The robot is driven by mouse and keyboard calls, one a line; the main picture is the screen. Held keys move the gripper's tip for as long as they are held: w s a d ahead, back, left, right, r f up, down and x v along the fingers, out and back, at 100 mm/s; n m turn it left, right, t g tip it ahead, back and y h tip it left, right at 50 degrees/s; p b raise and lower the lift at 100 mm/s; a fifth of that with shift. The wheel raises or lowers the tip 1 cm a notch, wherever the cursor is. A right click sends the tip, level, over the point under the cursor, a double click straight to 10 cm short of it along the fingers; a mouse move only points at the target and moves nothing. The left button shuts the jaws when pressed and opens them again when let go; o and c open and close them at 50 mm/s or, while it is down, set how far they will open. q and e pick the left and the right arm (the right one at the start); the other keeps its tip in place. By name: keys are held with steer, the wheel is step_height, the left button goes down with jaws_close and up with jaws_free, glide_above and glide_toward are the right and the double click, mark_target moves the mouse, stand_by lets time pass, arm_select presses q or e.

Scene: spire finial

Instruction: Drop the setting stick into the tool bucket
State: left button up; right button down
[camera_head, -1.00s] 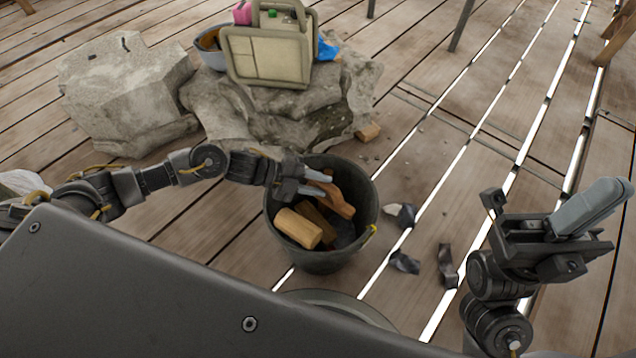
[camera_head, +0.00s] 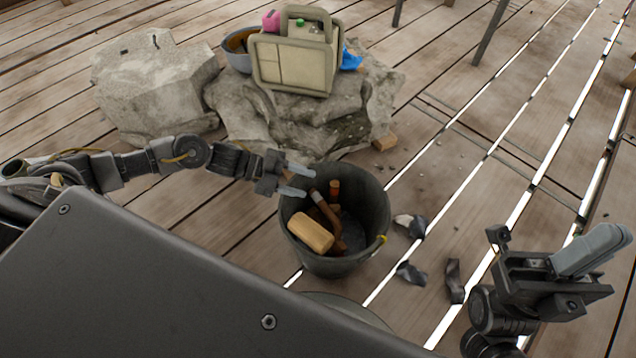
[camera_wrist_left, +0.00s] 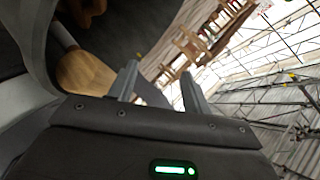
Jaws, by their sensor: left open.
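The tool bucket (camera_head: 372,252) is dark and stands upright on the planks. Inside lie a tan wooden block (camera_head: 311,232), a brown curved wooden piece with a pale end (camera_head: 328,217), and a short orange-brown piece (camera_head: 334,189) near the back wall. Which of these is the setting stick I cannot tell for sure. My left gripper (camera_head: 299,183) is open and empty at the bucket's left rim, its fingers pointing over the opening. In the left wrist view its fingers (camera_wrist_left: 158,85) stand apart, with a rounded wooden end (camera_wrist_left: 85,73) beside them. My right gripper (camera_head: 592,250) is away to the right; its fingers overlap.
Pale boulders (camera_head: 155,85) stand behind the bucket, carrying a beige canister (camera_head: 292,62) and a bowl (camera_head: 237,58). Dark scraps (camera_head: 411,273) and a small wooden block (camera_head: 385,142) lie on the planks. The plank floor has open gaps on the right.

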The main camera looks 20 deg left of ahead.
arm_select(q)
steer(key=shift+v, duration=0.9)
